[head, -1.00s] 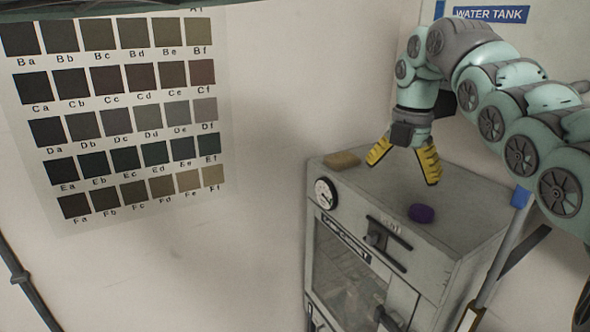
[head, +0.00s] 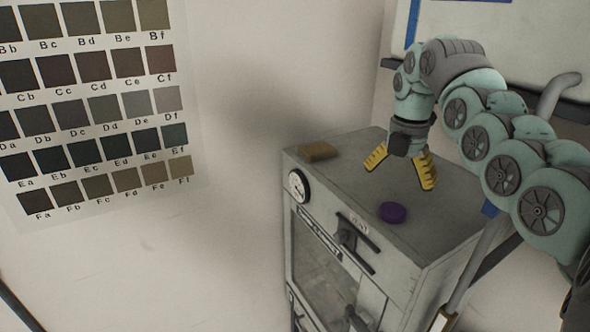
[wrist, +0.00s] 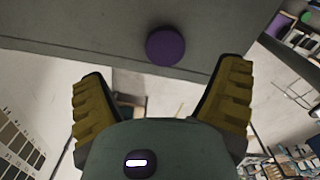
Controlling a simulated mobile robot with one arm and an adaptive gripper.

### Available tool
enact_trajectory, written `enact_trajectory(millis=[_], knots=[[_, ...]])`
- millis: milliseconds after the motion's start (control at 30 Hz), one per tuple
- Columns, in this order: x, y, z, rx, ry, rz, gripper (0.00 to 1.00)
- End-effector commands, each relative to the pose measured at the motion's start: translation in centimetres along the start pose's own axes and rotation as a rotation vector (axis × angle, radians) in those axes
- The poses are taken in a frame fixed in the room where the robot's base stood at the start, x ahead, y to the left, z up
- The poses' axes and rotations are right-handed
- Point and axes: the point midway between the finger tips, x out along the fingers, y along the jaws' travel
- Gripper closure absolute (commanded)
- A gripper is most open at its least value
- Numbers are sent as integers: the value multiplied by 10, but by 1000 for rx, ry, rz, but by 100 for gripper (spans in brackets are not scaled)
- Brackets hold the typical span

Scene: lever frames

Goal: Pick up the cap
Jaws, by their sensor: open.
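The cap looks like a small round purple disc (head: 393,212). It lies flat on the grey top of the cabinet (head: 365,185), near the front edge. My gripper (head: 401,172) has yellow ribbed fingers spread wide. It is open and empty, above the cabinet top and apart from the purple cap. In the wrist view the purple cap (wrist: 165,46) shows beyond the fingertips, roughly between their lines, and my gripper (wrist: 162,85) touches nothing.
A flat tan block (head: 318,151) lies at the cabinet's back left corner. The cabinet front has a round gauge (head: 297,186) and a dark handle (head: 355,240). A colour chart (head: 90,110) hangs on the left wall. The cabinet top around the cap is clear.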

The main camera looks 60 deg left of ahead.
Motion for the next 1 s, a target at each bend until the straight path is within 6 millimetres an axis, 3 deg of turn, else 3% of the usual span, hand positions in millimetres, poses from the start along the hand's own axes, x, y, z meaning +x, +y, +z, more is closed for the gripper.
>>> enact_trajectory(millis=[567, 1000], knots=[[33, -4, -2, -1, 7, -3, 10], [73, -4, -1, -2, 1, 1, 10]])
